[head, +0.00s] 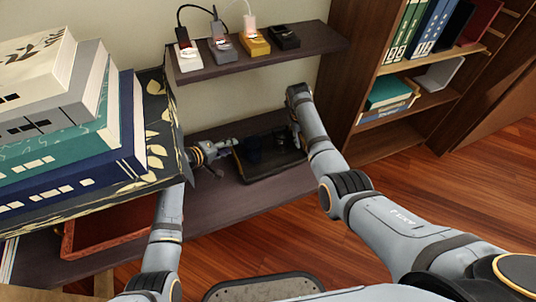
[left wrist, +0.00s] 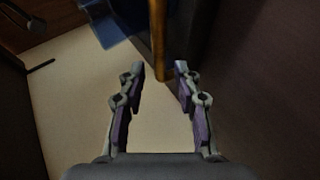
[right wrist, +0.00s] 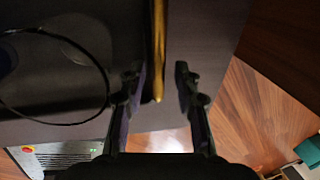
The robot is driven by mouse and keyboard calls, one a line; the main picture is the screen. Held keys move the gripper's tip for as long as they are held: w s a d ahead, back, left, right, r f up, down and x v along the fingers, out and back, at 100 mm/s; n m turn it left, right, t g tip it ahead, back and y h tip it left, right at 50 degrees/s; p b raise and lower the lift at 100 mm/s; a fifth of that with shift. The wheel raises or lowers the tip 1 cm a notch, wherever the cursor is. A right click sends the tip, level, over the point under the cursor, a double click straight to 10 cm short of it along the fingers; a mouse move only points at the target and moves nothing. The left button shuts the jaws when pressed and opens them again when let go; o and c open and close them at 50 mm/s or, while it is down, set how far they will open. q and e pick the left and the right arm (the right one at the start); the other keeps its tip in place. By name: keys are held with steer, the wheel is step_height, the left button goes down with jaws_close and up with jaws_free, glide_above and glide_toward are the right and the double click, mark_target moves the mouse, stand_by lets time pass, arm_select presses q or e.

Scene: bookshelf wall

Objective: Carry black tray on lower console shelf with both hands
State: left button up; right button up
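The black tray (head: 268,171) lies on the lower console shelf (head: 228,197) with a dark blue cup (head: 254,149) and other dark items on it. My left gripper (head: 232,147) is at the tray's left end. In the left wrist view the gripper (left wrist: 160,70) is open, with the tray's gold-coloured edge (left wrist: 158,40) between its fingertips, apart from both. My right gripper is at the tray's right end, mostly hidden by its arm in the head view. In the right wrist view the gripper (right wrist: 157,75) is open, with the gold-coloured edge (right wrist: 159,45) between its fingers.
An upper shelf (head: 230,65) with several small devices hangs above the tray. A tall stack of large books (head: 75,185) stands at left, close to my left arm. A reddish tray (head: 105,232) lies on the lower shelf at left. A bookcase (head: 350,100) stands at right.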

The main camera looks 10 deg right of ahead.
arm_select(q)
steer(key=v, duration=1)
steer(key=shift+a, duration=0.15)
arm_select(e)
step_height(320, 180, up, 12)
steer(key=a, duration=0.2)
steer(key=shift+s, duration=0.35)
arm_select(q)
steer(key=shift+s, duration=0.2)
arm_select(e)
steer(key=shift+a+f, duration=0.1)
steer(key=shift+f, duration=0.05)
